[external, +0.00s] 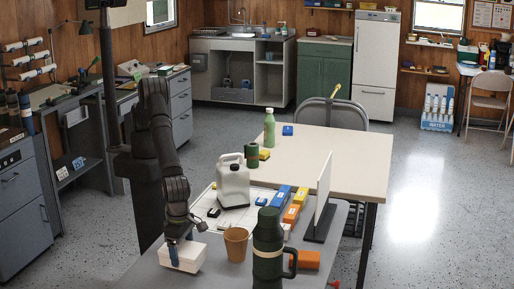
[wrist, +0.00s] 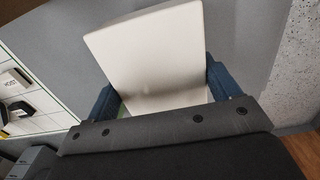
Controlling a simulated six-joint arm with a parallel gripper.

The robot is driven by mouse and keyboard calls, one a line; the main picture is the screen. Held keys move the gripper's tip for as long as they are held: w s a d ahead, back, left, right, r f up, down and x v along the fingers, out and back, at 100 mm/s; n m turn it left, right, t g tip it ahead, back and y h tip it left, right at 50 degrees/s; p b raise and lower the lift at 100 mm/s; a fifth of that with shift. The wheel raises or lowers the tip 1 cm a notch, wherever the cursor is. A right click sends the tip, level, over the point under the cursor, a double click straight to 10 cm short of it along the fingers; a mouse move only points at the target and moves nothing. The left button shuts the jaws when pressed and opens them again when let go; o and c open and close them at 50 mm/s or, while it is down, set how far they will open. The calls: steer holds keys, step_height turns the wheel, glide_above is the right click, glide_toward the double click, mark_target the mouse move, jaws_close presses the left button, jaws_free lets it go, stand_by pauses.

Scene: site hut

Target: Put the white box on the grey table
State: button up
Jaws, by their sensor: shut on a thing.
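The white box (external: 182,256) is in my gripper (external: 181,243), at the front left of the grey table (external: 216,268). In the wrist view the white box (wrist: 148,50) fills the space between the two blue fingers of my gripper (wrist: 163,92), which is shut on it. The box looks slightly tilted in the external view. I cannot tell whether its underside touches the grey table or is just above it. The grey surface (wrist: 238,35) shows around the box in the wrist view.
An orange-brown cup (external: 236,244) and a dark green flask (external: 267,252) stand right of the box. Behind them are a white jug (external: 233,184), a gridded sheet, colored blocks and an upright white panel (external: 323,195). A cream-topped table (external: 330,158) adjoins behind.

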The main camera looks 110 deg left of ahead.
mark_target(181, 247)
steer(key=shift+f, duration=1.6)
steer(key=shift+f, duration=0.2)
steer(key=o, duration=1.1)
step_height(181, 247, up, 12)
steer(key=shift+r, duration=0.2)
steer(key=shift+f, duration=0.15)
step_height(181, 247, down, 12)
steer(key=shift+r, duration=1.75)
